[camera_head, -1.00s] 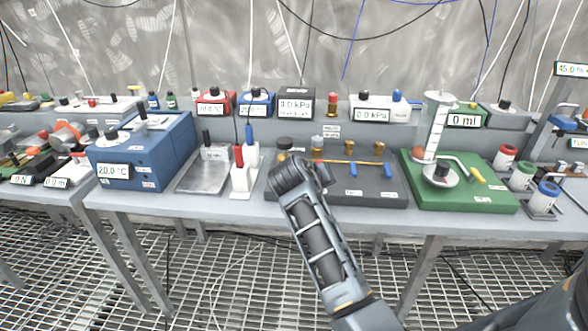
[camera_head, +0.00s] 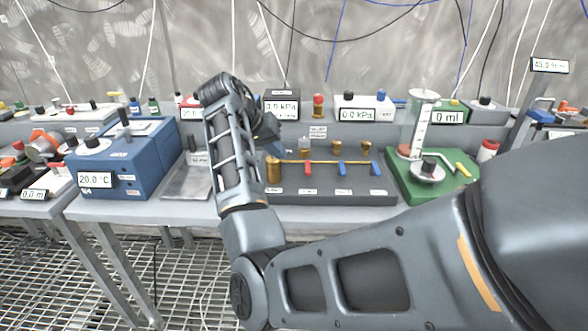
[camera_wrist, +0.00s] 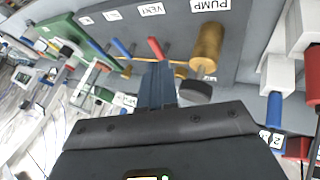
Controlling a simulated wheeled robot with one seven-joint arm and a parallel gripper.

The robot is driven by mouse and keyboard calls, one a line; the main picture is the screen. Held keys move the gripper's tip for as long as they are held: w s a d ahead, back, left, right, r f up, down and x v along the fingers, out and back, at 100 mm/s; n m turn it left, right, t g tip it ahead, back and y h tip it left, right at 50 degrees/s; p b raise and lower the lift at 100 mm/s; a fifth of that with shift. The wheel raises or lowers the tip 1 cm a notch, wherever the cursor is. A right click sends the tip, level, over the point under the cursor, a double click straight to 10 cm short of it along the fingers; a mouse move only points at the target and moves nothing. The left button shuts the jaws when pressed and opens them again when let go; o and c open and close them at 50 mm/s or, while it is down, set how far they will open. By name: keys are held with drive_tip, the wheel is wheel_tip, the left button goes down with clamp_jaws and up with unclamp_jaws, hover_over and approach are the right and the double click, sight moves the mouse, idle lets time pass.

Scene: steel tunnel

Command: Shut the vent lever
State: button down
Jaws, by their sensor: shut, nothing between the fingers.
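The vent lever (camera_head: 308,167) is a small red handle on a brass pipe, above the VENT label, on a dark grey panel (camera_head: 330,197). It points toward the front edge, across the pipe. In the wrist view the red lever (camera_wrist: 155,47) lies just beyond my fingertips, near the VENT label (camera_wrist: 151,9). My gripper (camera_wrist: 157,66) is shut and empty, pointing toward the pipe; contact cannot be told.
A brass cylinder (camera_head: 273,170) stands left of the lever, by the PUMP label. Blue levers (camera_head: 341,168) sit to its right. Brass fittings (camera_head: 335,147) rise behind the pipe. A green stand (camera_head: 443,188) is at right, a blue box (camera_head: 130,165) at left.

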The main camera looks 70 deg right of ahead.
sight(308, 172)
drive_tip(key=shift+f, duration=0.1)
drive_tip(key=x, duration=1)
drive_tip(key=shift+p, duration=0.4)
